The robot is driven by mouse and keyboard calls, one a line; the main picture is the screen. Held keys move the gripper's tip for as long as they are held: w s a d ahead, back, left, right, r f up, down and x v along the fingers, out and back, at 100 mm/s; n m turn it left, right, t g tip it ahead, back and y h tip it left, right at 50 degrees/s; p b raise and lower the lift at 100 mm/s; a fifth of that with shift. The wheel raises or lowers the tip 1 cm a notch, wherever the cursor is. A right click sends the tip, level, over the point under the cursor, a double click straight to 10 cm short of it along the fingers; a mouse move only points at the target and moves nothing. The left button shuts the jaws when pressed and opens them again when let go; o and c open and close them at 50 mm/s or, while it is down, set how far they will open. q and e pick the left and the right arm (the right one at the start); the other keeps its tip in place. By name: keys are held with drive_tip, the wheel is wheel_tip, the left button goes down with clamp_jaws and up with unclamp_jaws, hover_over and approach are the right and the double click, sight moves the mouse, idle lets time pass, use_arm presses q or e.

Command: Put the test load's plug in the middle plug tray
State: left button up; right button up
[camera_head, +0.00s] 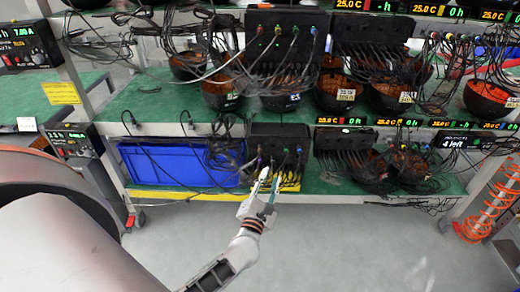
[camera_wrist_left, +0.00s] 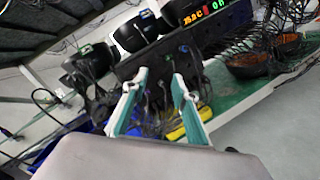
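My left gripper (camera_head: 268,178) reaches to the front of the lower shelf, before a black test box (camera_head: 278,131) with coloured plugs and dark cables. In the left wrist view the fingers of my left gripper (camera_wrist_left: 160,76) stand apart, with nothing clearly held between them. Dark cables hang behind and between the fingers. A yellow tray-like piece (camera_head: 288,183) lies below the box, behind the gripper; yellow also shows in the left wrist view (camera_wrist_left: 176,133). I cannot tell which plug is the test load's or which tray is the middle one. My right gripper is out of view.
A blue bin (camera_head: 175,165) stands left of the box on the green lower shelf. Another black box (camera_head: 345,140) and dark bowls with cables stand to the right. Loose cables hang over the shelf edges. An orange coiled hose (camera_head: 490,205) hangs at right. The floor in front is clear.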

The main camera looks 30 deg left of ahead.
sight(260, 150)
use_arm(q)
drive_tip(key=w+a+n+g+y, duration=0.2)
drive_tip(key=a+n, duration=0.4)
drive_tip(key=n, duration=0.5)
drive_tip(key=shift+w+a+f+g+y, duration=0.2)
drive_tip(key=shift+w+g+y, duration=0.25)
drive_tip(key=shift+y, duration=0.75)
drive_tip(key=shift+w, duration=0.1)
drive_tip(key=b+x, duration=0.2)
drive_tip(key=x, duration=0.6)
drive_tip(key=shift+w, duration=0.2)
drive_tip(key=shift+w+a+r, duration=0.1)
drive_tip(key=shift+w+a, duration=0.05)
drive_tip(key=shift+w, duration=0.05)
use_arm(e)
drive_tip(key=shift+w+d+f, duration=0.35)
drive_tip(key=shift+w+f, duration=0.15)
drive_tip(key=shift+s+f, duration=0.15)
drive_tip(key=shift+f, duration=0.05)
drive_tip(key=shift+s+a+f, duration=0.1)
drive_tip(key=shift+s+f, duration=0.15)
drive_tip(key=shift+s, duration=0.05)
